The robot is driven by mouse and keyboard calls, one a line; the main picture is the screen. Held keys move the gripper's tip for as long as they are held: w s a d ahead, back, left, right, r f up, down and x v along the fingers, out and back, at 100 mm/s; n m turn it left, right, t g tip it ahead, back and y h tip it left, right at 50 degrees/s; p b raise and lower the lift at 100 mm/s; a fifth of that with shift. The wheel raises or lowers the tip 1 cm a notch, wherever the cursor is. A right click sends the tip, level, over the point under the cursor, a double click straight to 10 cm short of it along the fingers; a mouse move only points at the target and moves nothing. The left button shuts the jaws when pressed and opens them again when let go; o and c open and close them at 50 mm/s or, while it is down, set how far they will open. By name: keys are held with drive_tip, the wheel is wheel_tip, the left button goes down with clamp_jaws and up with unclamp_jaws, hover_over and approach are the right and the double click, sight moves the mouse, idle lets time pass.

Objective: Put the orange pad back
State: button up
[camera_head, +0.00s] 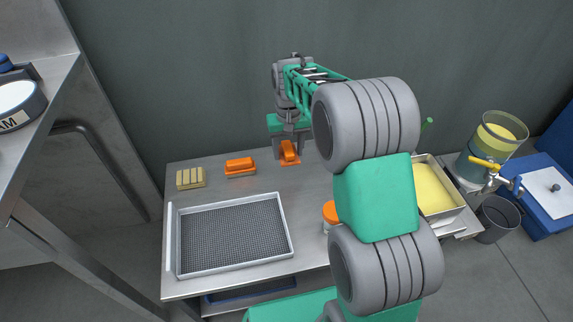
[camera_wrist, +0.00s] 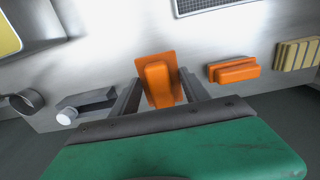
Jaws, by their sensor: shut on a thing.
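An orange pad (camera_head: 288,148) with a raised block is between the fingers of my gripper (camera_head: 290,146), at the back of the steel table. My gripper is shut on it. In the wrist view the pad (camera_wrist: 158,82) sits between the two grey fingers (camera_wrist: 161,90), with a flat orange patch (camera_wrist: 152,60) around its far end. I cannot tell whether this patch is part of the pad or a mark on the table, nor whether the pad touches the table. A second orange block (camera_head: 240,165) lies apart to the left; it shows at right in the wrist view (camera_wrist: 234,69).
A ribbed beige block (camera_head: 190,179) lies at the far left. A mesh-bottomed tray (camera_head: 172,240) fills the front left. An orange-lidded jar (camera_head: 329,213) stands beside my arm, and a tray with yellow contents (camera_head: 433,188) is to the right. Bare table (camera_head: 310,195) lies between.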

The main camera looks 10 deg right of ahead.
drive_tip(key=w+f, duration=0.1)
drive_tip(key=f, duration=0.1)
drive_tip(key=w+f+b, duration=0.1)
drive_tip(key=w+f, duration=0.2)
drive_tip(key=shift+d+f+b, duration=0.1)
drive_tip(key=shift+f+b, duration=0.2)
drive_tip(key=shift+b, duration=0.1)
wheel_tip(320, 180, down, 3)
drive_tip(key=shift+f+b, duration=0.1)
drive_tip(key=shift+b, duration=1.05)
drive_tip(key=shift+r, duration=0.2)
drive_tip(key=shift+f, duration=0.15)
drive_tip(key=o, duration=1.2)
